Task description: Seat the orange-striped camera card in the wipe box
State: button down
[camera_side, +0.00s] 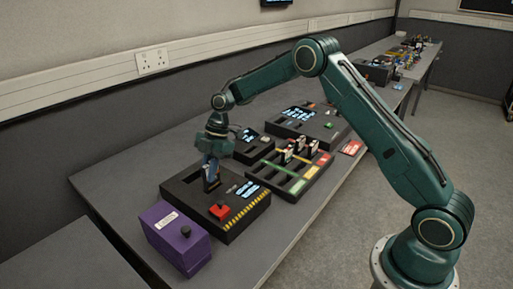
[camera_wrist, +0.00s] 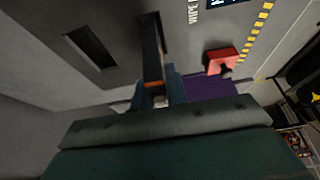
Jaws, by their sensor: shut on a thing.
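My gripper (camera_side: 211,172) is shut on a dark card and points down over the far left part of the black wipe box (camera_side: 240,219). In the wrist view the card (camera_wrist: 153,66) shows between the blue fingertips, with an orange band near its top. Its lower end is at or just above the box's top face; I cannot tell how deep it sits in a slot. An empty dark slot (camera_wrist: 91,47) lies to its left in the wrist view. The box has a red button (camera_side: 220,212), a lit display (camera_side: 248,190) and a yellow-black striped edge.
A purple box (camera_side: 175,240) stands against the wipe box's near left side. A rack with coloured stripes (camera_side: 290,188) holds several upright cards to the right. More black devices (camera_side: 307,123) stand behind. A red card-like piece (camera_side: 351,147) lies near the table edge.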

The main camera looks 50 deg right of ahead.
aim_at(208, 189)
jog(key=shift+f, duration=1.55)
dwell(2.6)
jog(key=c, duration=1)
grip_release()
jog(key=shift+r, duration=0.1)
jog(key=shift+r, duration=3.65)
